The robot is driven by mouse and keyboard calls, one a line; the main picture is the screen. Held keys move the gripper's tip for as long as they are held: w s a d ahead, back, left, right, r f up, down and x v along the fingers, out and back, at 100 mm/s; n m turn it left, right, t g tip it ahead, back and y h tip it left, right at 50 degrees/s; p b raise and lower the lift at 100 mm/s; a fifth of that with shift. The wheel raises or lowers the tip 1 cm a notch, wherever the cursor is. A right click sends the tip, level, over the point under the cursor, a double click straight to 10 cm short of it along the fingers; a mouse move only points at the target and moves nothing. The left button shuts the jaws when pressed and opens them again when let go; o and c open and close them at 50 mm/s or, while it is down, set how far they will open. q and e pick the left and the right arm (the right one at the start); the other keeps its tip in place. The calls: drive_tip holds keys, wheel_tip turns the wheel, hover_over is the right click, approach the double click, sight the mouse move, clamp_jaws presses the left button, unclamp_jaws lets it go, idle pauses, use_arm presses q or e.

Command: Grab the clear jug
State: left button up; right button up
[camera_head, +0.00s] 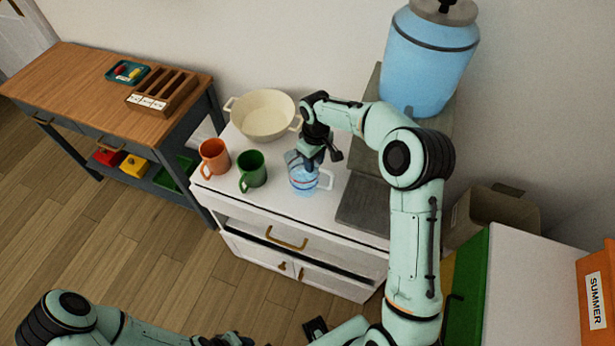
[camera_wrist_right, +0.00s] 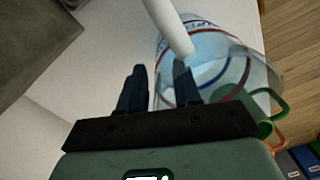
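The clear jug (camera_head: 303,178), with blue and red bands, stands on the white cabinet's top. Its handle is on the right side in the head view. My right gripper (camera_head: 322,158) is above and at the handle side of the jug. In the wrist view its two dark fingers (camera_wrist_right: 159,72) are apart, with the jug (camera_wrist_right: 236,72) beyond the right finger. The pale handle (camera_wrist_right: 168,25) lies just ahead of the fingertips; I cannot tell whether it touches them. My left arm runs along the bottom edge of the head view, and its gripper's state is unclear.
An orange mug (camera_head: 214,158) and a green mug (camera_head: 252,171) stand left of the jug. A cream pot (camera_head: 263,115) is behind them. A blue dispenser (camera_head: 428,62) stands on a grey stepped stand (camera_head: 368,204) to the right. The cabinet top's front strip is bare.

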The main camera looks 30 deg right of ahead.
drive_tip(key=shift+f, duration=0.35)
clamp_jaws()
drive_tip(key=shift+r, duration=0.1)
